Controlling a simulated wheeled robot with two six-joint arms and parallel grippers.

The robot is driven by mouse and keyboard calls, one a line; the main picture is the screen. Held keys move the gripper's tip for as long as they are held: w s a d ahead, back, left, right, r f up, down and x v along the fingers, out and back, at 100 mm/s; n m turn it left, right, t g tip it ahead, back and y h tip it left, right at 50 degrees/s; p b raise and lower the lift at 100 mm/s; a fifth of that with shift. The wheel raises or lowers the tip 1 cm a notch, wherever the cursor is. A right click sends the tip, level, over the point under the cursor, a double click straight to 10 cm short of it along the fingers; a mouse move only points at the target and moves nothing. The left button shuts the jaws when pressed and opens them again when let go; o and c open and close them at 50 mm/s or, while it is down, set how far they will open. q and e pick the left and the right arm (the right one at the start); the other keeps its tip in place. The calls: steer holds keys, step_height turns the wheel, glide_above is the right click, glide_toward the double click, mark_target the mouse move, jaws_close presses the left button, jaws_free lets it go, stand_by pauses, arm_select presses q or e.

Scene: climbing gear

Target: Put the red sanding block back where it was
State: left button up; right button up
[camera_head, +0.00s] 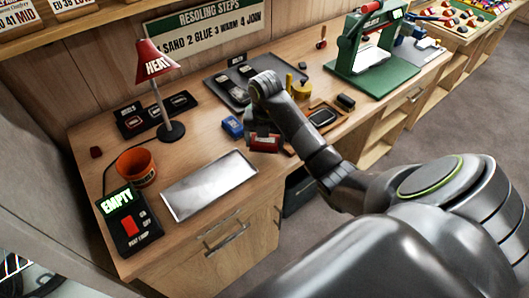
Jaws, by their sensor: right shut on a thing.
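The red sanding block (264,146) is at the front part of the wooden workbench, right of the metal tray. My right gripper (264,138) reaches down over it from the right and is shut on it. The gripper partly hides the block, and I cannot tell whether the block touches the bench top. A blue block (232,127) stands just left of the gripper. My left gripper is not in view.
A silver tray (209,184), an orange pot (136,167) and a switch box reading EMPTY (127,220) are on the left. A red lamp (155,62) and dark trays (238,82) stand behind. A green press (370,50) is at right. A wooden tray (318,119) is near my forearm.

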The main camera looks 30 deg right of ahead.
mark_target(265, 155)
step_height(265, 155, down, 4)
steer(key=shift+r+p, duration=0.15)
steer(key=shift+p, duration=0.15)
steer(key=shift+f, duration=0.2)
steer(key=shift+f, duration=0.15)
steer(key=o, duration=0.9)
steer(key=shift+s, duration=0.1)
